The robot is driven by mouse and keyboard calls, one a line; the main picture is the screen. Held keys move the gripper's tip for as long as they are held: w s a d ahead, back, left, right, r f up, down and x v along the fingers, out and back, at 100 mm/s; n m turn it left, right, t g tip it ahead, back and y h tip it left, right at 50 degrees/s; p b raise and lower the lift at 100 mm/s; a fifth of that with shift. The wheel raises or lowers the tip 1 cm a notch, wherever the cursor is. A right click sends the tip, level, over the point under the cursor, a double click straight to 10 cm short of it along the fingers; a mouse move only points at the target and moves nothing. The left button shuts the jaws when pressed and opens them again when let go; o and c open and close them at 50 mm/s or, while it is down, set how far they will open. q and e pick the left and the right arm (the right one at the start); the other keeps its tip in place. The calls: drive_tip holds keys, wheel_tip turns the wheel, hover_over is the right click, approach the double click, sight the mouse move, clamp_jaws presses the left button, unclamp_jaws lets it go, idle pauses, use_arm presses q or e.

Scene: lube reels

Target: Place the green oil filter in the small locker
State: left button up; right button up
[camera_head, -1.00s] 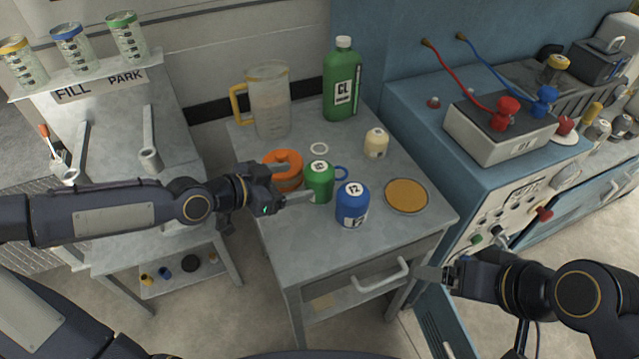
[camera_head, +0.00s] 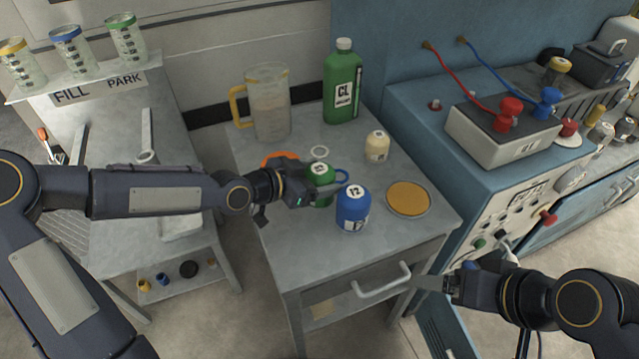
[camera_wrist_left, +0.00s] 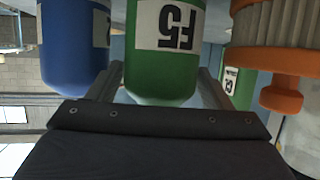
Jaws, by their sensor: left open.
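The green oil filter (camera_head: 321,172) stands upright on the grey table and shows a white label in the left wrist view (camera_wrist_left: 163,65). My left gripper (camera_head: 322,187) is open around it, with one finger on each side in the left wrist view. I cannot tell whether the fingers touch it. In the head view the gripper partly hides the filter. My right gripper (camera_head: 432,283) is near the table's drawer handle at lower right; its finger gap is unclear. I cannot pick out the small locker for certain.
A blue filter (camera_head: 353,207) stands close right of the green one. An orange part (camera_head: 277,158) is just behind my left gripper. A jug (camera_head: 270,105), green bottle (camera_head: 342,85), cream filter (camera_head: 377,146) and amber disc (camera_head: 408,198) share the table. A blue cabinet (camera_head: 420,105) adjoins it.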

use_arm(q)
drive_tip(key=shift+c, duration=0.3)
drive_tip(key=c, duration=0.9)
